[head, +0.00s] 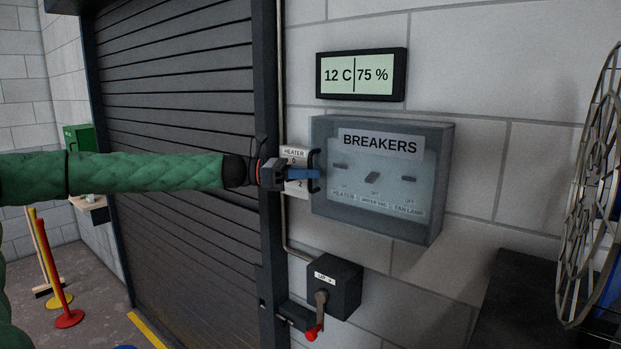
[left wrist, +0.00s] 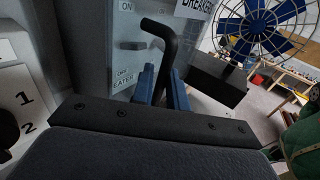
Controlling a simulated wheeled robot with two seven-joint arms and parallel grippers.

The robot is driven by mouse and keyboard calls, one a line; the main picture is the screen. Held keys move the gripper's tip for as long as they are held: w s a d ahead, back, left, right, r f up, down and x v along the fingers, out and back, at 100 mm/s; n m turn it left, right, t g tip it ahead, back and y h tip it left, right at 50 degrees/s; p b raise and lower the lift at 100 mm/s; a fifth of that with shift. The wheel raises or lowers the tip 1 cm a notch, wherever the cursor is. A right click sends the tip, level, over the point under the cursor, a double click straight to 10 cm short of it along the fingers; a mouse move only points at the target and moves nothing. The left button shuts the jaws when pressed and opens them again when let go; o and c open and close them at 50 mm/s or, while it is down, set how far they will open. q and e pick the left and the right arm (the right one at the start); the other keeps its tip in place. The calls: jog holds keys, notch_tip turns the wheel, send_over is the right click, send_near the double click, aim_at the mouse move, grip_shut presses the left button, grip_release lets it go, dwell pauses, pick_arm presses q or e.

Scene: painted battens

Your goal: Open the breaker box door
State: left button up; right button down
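The grey breaker box (head: 436,190) is on the block wall, its see-through door (head: 345,215) labelled BREAKERS and looking closed. A black upright bar handle (head: 315,160) is at the door's left edge. My left gripper (head: 316,174) reaches it from the left, its blue fingers at the handle. In the left wrist view, the handle (left wrist: 162,32) passes between the two blue fingers (left wrist: 163,90), which look closed on it with little gap. The switches show through the door. My right gripper is not in view.
A heater dial plate (head: 295,155) is just left of the box, partly behind my gripper. Below is a dark switch box (head: 335,285) with a red-tipped lever. A display (head: 361,75) hangs above. A caged fan (head: 595,190) stands at right, a roller shutter (head: 180,100) at left.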

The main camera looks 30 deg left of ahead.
pick_arm(q)
jog(key=shift+w+d, duration=0.15)
jog(key=shift+d, duration=0.15)
grip_shut()
dwell(0.3)
